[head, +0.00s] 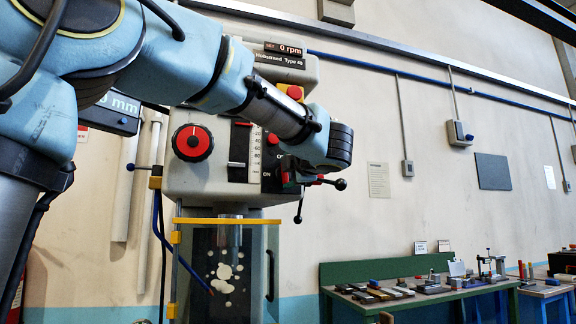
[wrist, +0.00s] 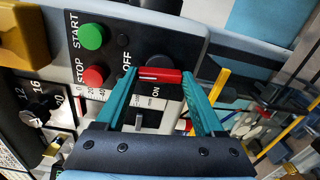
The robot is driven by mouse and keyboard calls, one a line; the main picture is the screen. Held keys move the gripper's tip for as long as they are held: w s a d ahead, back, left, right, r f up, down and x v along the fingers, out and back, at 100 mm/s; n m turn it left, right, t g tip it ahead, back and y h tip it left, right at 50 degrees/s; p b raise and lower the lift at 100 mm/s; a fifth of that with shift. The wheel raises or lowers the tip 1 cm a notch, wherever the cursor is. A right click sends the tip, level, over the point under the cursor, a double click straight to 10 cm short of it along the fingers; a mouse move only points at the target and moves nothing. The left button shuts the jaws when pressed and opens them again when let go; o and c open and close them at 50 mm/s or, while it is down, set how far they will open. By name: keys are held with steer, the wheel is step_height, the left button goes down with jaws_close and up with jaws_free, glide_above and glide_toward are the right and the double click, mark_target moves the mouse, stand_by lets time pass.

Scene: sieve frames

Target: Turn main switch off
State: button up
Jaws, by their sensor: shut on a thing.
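The main switch (wrist: 160,75) is a short red handle with a white line on the dark panel, seen in the wrist view. It lies across the picture between two teal fingers. An OFF label (wrist: 127,62) is at its left and an ON label (wrist: 157,89) is just below it. My gripper (wrist: 161,74) is shut on the handle, with one finger at each end. In the head view my wrist hides most of the switch at the right side of the drill machine's head (head: 215,184), so the handle's exact angle is hard to judge there.
A green START button (wrist: 92,36) and a red STOP button (wrist: 94,76) sit beside the switch. The machine has a large red dial (head: 193,142), a black-knobbed lever (head: 340,184) and a clear guard (head: 215,265). The speed display (head: 288,49) reads 0 rpm. A cluttered workbench (head: 345,272) stands right.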

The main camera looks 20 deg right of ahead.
steer(key=shift+m+p, duration=0.35)
steer(key=shift+m, duration=0.25)
steer(key=shift+f, duration=0.1)
steer(key=o, duration=1.4)
steer(key=s+b, duration=0.1)
steer(key=s, duration=0.2)
steer(key=s+a+b, duration=0.1)
steer(key=s, duration=0.3)
steer(key=s+b, duration=0.1)
steer(key=s, duration=0.2)
steer(key=shift+s+a, duration=0.15)
steer(key=shift+s, duration=0.25)
